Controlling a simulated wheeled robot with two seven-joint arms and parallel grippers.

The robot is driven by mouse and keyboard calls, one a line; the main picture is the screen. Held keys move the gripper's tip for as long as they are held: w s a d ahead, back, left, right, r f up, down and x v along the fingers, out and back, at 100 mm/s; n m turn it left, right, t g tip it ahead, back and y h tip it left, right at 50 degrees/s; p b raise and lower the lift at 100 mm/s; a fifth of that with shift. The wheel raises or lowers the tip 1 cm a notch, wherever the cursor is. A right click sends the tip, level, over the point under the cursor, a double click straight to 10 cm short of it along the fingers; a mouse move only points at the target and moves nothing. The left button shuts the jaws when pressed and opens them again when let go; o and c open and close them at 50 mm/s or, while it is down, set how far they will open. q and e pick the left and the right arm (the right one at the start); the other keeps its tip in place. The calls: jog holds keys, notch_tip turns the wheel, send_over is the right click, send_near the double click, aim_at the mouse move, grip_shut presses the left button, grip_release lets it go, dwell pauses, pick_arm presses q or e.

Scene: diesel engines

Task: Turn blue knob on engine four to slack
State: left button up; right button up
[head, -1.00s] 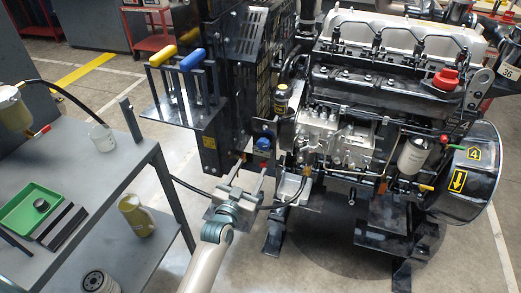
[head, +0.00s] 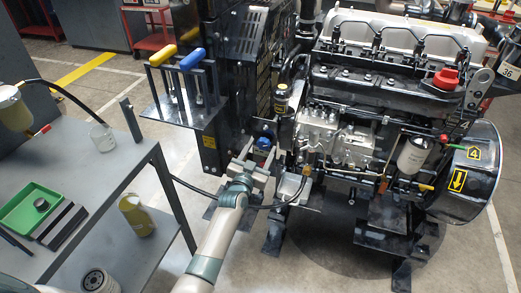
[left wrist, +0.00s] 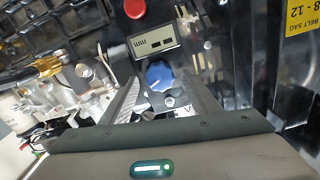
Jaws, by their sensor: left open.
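The blue knob (head: 264,143) sits on a small panel at the left side of the engine marked 4 (head: 380,90). In the left wrist view the blue knob (left wrist: 159,75) has a lobed shape and lies between the fingers, below a small display with dark marks (left wrist: 154,41) and a red button (left wrist: 135,8). My left gripper (head: 257,160) is open, with its fingertips close around the knob. I cannot tell whether they touch it. The markings around the knob are too small to read. My right gripper is not in view.
A grey table (head: 95,190) with a green tray (head: 30,208) stands at the left. A shelf with yellow and blue handles (head: 191,60) stands behind my left arm. A black hose (head: 190,186) runs low beside the engine. A yellow belt sag label (left wrist: 301,15) is at the upper right.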

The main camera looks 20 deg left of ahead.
pick_arm(q)
jog(key=c, duration=1)
jog(key=shift+c, duration=0.2)
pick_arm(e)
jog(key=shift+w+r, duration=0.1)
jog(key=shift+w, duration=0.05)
